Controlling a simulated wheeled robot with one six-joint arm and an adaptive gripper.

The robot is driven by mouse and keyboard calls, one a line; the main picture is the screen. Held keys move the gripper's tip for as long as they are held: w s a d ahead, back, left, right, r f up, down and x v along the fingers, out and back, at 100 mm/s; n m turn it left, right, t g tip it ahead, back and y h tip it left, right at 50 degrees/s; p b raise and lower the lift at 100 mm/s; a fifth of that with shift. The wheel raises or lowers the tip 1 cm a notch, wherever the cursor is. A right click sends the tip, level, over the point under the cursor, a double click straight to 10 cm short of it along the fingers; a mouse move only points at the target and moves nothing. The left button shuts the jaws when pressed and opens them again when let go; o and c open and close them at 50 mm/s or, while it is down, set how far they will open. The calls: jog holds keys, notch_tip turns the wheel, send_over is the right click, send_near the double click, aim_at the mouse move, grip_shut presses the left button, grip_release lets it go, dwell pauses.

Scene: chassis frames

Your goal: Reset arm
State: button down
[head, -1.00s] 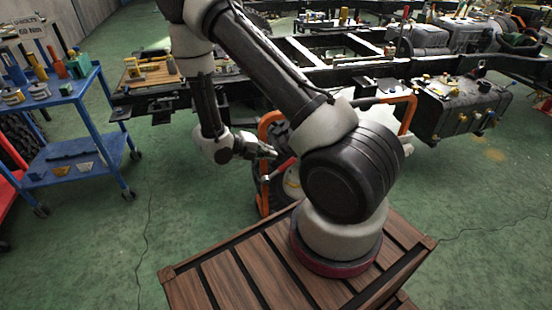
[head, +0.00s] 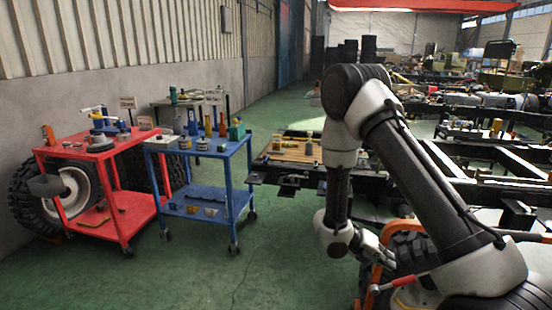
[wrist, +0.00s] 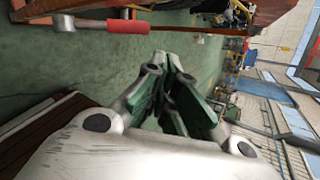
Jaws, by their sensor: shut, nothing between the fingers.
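My arm stands folded at the right of the head view, with its forearm hanging down to the wrist. My gripper (head: 388,262) points to the right from the wrist, close to an orange tubular frame (head: 411,243). In the wrist view my gripper (wrist: 174,75) shows its fingers together, with nothing held between them. The gap between the gripper and the orange frame cannot be judged exactly.
A red cart (head: 84,166) and a blue cart (head: 198,187) hold tools and cans at left. A large tyre (head: 38,198) leans behind the red cart. A black vehicle chassis (head: 467,185) lies at right. Green floor (head: 262,262) is clear between. A red-handled bar (wrist: 115,26) crosses the wrist view.

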jog(key=s+r+m+t+y, duration=0.1)
jog(key=s+r+m+y, duration=0.2)
jog(key=s+r+m, duration=0.4)
jog(key=s+a+r+m+t+y, duration=0.1)
jog(key=s+r+m+y, duration=0.3)
jog(key=r+m, duration=0.9)
jog(key=s+a+r+m+t+y, duration=0.1)
jog(key=s+r+m+t+y, duration=0.2)
jog(key=s+r+m, duration=0.6)
notch_tip(320, 180, up, 7)
jog(key=shift+s+f+m+y, duration=0.25)
jog(key=shift+m+y, duration=0.35)
jog(key=shift+m, duration=0.5)
jog(key=shift+a, duration=0.1)
